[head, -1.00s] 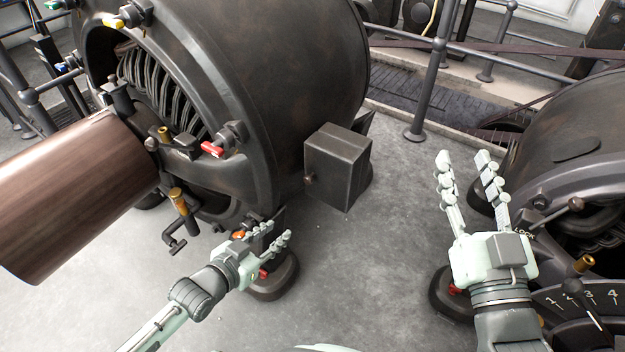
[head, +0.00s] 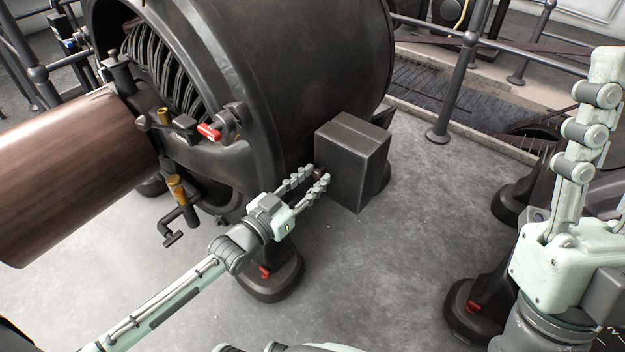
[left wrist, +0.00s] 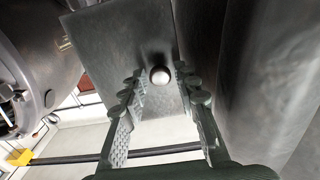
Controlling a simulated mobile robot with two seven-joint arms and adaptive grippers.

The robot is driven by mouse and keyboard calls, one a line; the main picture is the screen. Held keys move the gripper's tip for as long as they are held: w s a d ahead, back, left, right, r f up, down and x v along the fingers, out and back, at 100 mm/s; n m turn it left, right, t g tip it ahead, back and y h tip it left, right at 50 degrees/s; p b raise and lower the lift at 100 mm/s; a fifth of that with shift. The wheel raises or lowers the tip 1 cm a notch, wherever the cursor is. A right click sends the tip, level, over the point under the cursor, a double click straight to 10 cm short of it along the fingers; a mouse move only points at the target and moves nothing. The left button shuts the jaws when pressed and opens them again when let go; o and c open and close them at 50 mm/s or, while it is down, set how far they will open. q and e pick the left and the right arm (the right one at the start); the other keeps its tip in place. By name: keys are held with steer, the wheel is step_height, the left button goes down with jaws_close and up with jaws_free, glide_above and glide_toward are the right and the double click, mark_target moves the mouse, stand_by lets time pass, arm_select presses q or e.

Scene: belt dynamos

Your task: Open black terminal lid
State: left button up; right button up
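The black terminal box (head: 350,163) with its lid sits at the foot of the large dynamo, and its lid looks shut. In the left wrist view the box face (left wrist: 110,40) carries a small round knob (left wrist: 160,75). My left gripper (head: 321,174) is at the box's left side, its fingers open. In the left wrist view the fingers (left wrist: 160,85) stand on either side of the knob, with a gap to it. My right gripper (head: 612,140) is large at the right edge, partly cut off; its finger spacing is not clear.
The large dynamo (head: 300,80) stands behind and left of the box. A brown cylinder (head: 70,170) juts out at the left. A railing post (head: 455,90) stands behind right. The grey floor (head: 400,260) between my arms is clear.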

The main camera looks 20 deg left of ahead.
arm_select(q)
steer(key=shift+w, duration=0.2)
steer(key=shift+c, duration=0.6)
jaws_close()
